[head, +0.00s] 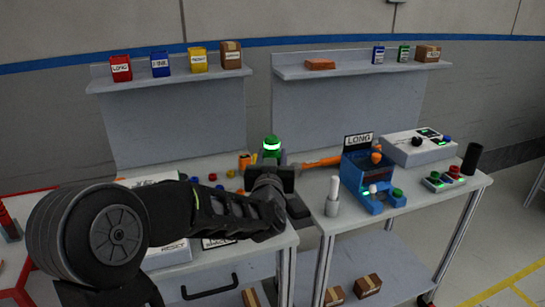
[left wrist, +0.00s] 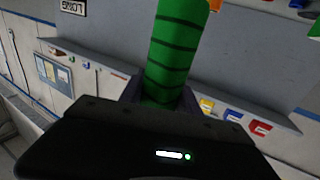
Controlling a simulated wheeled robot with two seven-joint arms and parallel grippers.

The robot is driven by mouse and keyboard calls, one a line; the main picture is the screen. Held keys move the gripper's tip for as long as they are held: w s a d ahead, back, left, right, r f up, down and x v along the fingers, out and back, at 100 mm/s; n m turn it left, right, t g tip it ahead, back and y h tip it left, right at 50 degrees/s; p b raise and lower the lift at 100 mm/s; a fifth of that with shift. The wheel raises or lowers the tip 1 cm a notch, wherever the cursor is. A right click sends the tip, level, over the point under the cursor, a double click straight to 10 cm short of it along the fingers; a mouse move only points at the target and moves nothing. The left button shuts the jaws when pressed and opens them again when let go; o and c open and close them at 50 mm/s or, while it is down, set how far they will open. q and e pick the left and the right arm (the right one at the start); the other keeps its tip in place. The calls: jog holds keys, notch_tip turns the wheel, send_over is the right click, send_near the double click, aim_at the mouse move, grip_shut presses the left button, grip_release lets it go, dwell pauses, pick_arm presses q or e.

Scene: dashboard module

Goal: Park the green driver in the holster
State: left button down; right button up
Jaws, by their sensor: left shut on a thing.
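My left gripper (head: 272,180) reaches in from the left over the gap between the two benches. In the left wrist view it is shut on the green driver (left wrist: 175,50), a green cylinder with dark bands. The driver rises from between the fingers; its lower end is hidden. In the head view a green piece with a bright band (head: 271,146) shows just above the gripper; I cannot tell whether it is the driver's top or a lamp behind. No holster can be made out for certain. My right gripper is not in view.
A blue station (head: 365,178) labelled LONG stands on the right bench, with a white upright piece (head: 333,198) to its left. An orange tool (head: 320,161) lies behind the gripper. A control box (head: 418,146) and a black cylinder (head: 470,158) stand farther right.

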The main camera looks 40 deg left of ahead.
pick_arm(q)
jog(key=c, duration=1)
grip_release()
jog(key=shift+c, duration=0.2)
jog(key=shift+o, duration=1.2)
jog(key=shift+f, duration=0.15)
jog(key=v, duration=0.8)
jog(key=shift+b, duration=0.45)
jog(key=shift+w, duration=0.1)
